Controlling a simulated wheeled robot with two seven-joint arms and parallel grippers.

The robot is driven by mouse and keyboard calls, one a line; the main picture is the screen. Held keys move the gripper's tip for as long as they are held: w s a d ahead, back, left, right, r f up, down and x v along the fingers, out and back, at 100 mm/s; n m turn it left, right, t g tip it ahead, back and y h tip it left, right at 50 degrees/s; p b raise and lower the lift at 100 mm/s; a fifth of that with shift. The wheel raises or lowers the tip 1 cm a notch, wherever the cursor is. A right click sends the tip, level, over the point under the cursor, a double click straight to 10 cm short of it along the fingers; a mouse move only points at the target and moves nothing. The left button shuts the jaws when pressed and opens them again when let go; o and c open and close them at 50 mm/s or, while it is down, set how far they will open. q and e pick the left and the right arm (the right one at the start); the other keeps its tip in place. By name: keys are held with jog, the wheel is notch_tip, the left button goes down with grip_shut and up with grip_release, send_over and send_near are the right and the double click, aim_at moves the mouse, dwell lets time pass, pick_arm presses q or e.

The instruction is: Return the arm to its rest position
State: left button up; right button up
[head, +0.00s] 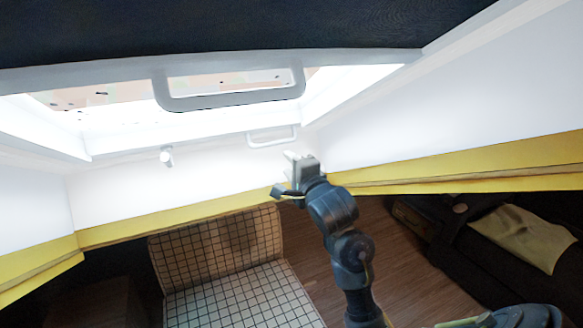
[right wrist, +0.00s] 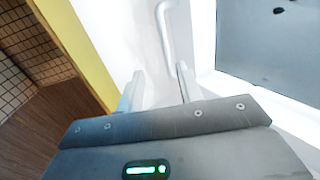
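My right arm reaches up from the bottom of the head view, and its right gripper (head: 298,158) is raised in front of the white wall below the window. In the right wrist view the two fingers of this gripper (right wrist: 158,88) stand apart with nothing held between them. A white bar handle (right wrist: 166,30) shows past the fingertips. I cannot tell its exact distance from them. In the head view a small white handle (head: 271,137) is just above and left of the gripper. My left gripper is not in view.
A skylight with a larger grey handle (head: 232,103) spans the top. A small white fixture (head: 166,156) is on the wall. A yellow beam (head: 470,172) runs below. A checked chair (head: 235,292) stands left of my arm; a dark sofa (head: 455,250) with a yellowish cloth (head: 522,238) is right.

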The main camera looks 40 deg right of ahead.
jog(key=shift+s, duration=0.15)
dwell(0.4)
